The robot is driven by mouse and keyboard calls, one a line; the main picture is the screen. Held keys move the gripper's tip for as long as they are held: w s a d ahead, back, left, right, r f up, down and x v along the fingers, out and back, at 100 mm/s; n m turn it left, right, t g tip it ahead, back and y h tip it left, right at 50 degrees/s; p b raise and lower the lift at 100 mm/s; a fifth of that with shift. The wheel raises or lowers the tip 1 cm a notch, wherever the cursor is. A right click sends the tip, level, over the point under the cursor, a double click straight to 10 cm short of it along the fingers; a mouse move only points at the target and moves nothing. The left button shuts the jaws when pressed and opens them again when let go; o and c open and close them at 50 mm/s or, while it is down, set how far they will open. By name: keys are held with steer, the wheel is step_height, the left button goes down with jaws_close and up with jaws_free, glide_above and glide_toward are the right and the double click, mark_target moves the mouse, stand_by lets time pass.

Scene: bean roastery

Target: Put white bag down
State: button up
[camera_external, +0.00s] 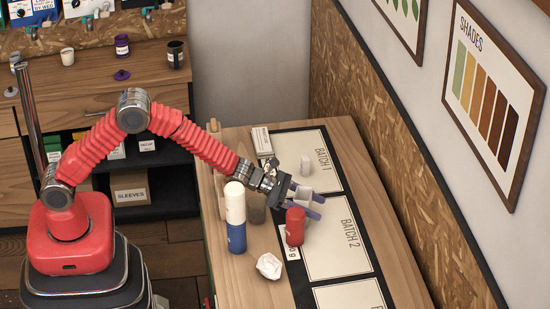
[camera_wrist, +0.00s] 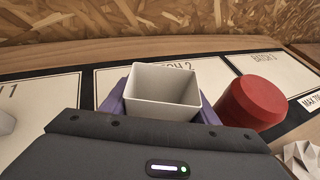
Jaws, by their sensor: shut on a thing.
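The white bag (camera_wrist: 163,95) is a pale, open-topped, square-sided container seen from above in the wrist view. My gripper (camera_wrist: 163,108) has its purple fingers on both sides of the bag and is shut on it. In the external view my gripper (camera_external: 306,200) holds the white bag (camera_external: 304,193) near the border between the BATCH 1 panel (camera_external: 318,150) and the BATCH 2 panel (camera_external: 335,240). The bag looks upright. Its base is hidden, so I cannot tell whether it touches the mat.
A red container (camera_external: 295,227) stands close beside my gripper; it also shows in the wrist view (camera_wrist: 256,102). A white-and-blue cylinder (camera_external: 236,220) and crumpled paper (camera_external: 269,265) are nearer. BATCH 2 has bare room.

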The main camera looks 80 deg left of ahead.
steer(key=o, duration=1)
steer(key=shift+s+a+r, duration=0.25)
steer(key=shift+s+r, duration=0.05)
steer(key=shift+s, duration=0.2)
steer(key=v, duration=1)
steer(key=shift+s+a+r, duration=0.1)
steer(key=shift+s+a, duration=0.1)
steer(key=shift+s, duration=0.2)
steer(key=shift+o, duration=0.3)
